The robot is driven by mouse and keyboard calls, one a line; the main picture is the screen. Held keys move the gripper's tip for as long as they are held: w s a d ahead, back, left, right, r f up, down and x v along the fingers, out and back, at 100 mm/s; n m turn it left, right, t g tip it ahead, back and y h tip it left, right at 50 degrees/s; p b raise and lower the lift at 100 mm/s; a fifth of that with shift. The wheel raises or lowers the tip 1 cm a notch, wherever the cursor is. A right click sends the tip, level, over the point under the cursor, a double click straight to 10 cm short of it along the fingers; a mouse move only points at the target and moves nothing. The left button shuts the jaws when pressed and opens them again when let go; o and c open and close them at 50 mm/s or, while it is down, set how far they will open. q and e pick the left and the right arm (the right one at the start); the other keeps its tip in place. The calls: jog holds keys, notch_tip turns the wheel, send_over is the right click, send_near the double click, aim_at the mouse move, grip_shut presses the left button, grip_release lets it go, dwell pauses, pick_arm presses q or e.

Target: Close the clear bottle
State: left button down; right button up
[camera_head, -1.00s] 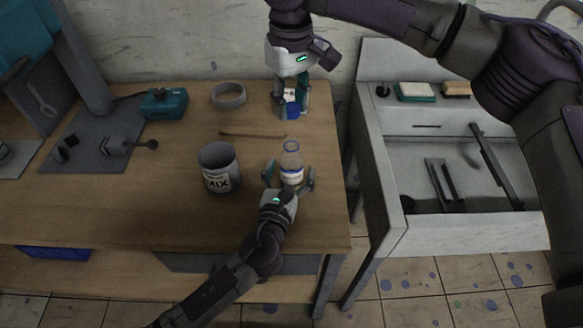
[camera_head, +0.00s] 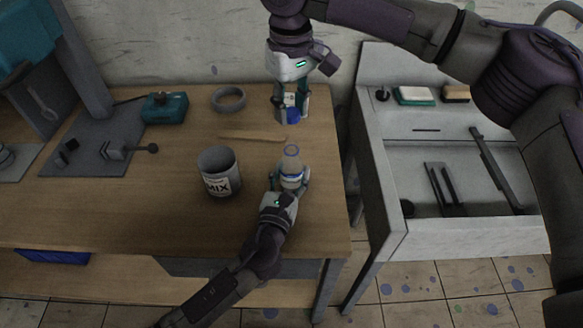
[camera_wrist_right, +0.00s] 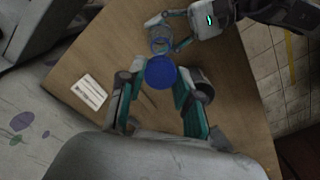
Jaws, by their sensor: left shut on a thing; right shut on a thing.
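The clear bottle (camera_head: 291,168) stands upright on the wooden table, with a white label and an open, capless neck. My left gripper (camera_head: 290,181) is shut around the bottle's body. The bottle also shows in the right wrist view (camera_wrist_right: 161,40), beyond the cap. My right gripper (camera_head: 291,115) is above the back of the table, shut on a blue cap (camera_head: 293,116). In the right wrist view the blue cap (camera_wrist_right: 161,72) sits between its teal fingertips, apart from the bottle. The bottle's lower part is partly hidden by the left gripper.
A can labelled MIX (camera_head: 218,172) stands left of the bottle. A flat wooden stick (camera_head: 252,134), a grey ring (camera_head: 228,99) and a teal box (camera_head: 164,107) lie farther back. A white card (camera_wrist_right: 90,92) lies near the cap. A sink (camera_head: 450,160) stands to the right.

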send_near(291, 167)
jog(key=shift+w+f, duration=0.25)
jog(key=shift+w, duration=0.85)
jog(key=shift+f, duration=0.85)
jog(key=shift+f, duration=0.6)
jog(key=m, duration=2.9)
